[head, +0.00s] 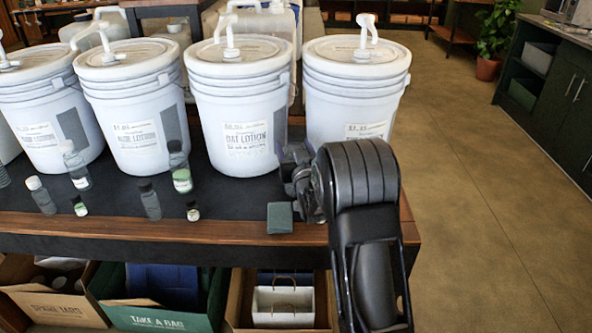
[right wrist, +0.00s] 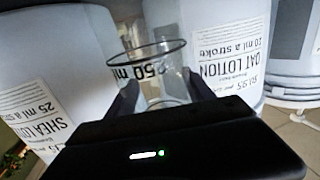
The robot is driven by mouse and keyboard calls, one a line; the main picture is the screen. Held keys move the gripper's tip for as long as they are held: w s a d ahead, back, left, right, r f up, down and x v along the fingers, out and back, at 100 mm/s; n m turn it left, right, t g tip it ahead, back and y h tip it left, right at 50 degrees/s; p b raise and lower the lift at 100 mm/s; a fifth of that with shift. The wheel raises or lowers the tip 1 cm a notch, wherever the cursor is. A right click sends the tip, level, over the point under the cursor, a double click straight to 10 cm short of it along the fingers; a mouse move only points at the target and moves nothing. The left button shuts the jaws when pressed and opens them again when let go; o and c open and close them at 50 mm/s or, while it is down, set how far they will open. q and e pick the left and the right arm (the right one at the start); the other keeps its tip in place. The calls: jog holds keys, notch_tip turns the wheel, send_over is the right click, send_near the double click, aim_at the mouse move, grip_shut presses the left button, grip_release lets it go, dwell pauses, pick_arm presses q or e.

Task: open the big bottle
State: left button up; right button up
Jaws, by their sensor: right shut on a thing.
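Bottles stand on the dark table top at the left in the head view. The tallest has a black cap (head: 180,165); others are a white-capped bottle (head: 75,165), another white-capped one (head: 41,195) and a black-capped one (head: 149,200). I cannot tell for sure which is the big bottle. My right gripper (head: 293,172) is in front of the two right buckets. In the right wrist view it is shut on a clear vessel (right wrist: 165,85) with a dark ring and "250 ml" print. My arm hides this vessel in the head view. My left gripper is not in view.
Several white pump buckets (head: 238,105) line the back of the table (head: 225,228). A dark green block (head: 280,218) lies at the front edge by my right gripper. A green box (head: 160,312) is below. Open floor lies right.

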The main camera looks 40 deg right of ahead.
grip_shut()
jog(key=shift+r, duration=0.1)
notch_tip(320, 180, up, 10)
dwell(0.5)
dwell(0.4)
jog(key=o, duration=0.7)
grip_release()
grip_shut()
